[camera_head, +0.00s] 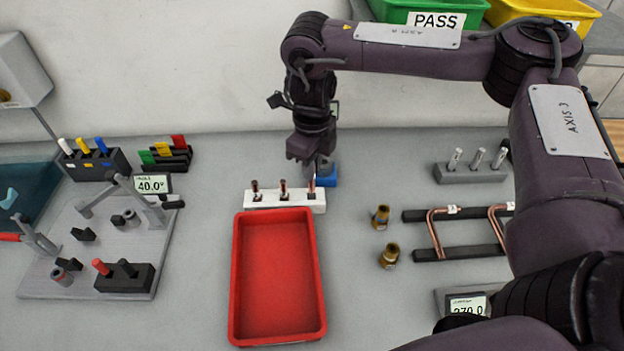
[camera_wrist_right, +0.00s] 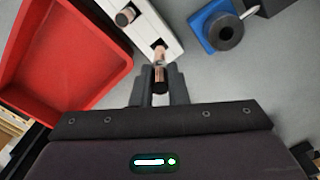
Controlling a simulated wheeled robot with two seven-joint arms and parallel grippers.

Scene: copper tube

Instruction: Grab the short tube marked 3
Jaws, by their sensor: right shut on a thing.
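A white rack (camera_head: 285,203) holds short copper tubes upright in a row: a left tube (camera_head: 255,188), a middle tube (camera_head: 284,187) and a right tube (camera_head: 312,184). No number on them is readable. My right gripper (camera_head: 314,172) is over the right end of the rack. In the right wrist view its fingers (camera_wrist_right: 160,74) are shut on a copper tube (camera_wrist_right: 159,57), at the end hole of the rack. I cannot tell whether its lower end is still inside the hole. Another tube (camera_wrist_right: 125,16) stands in the rack beside it. My left gripper is out of view.
A red tray (camera_head: 277,275) lies in front of the rack. A blue block (camera_head: 327,176) stands close by the right gripper. Brass fittings (camera_head: 381,215) and a black rack with bent copper tubes (camera_head: 437,235) are to the right. A grey fixture plate (camera_head: 85,270) is at left.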

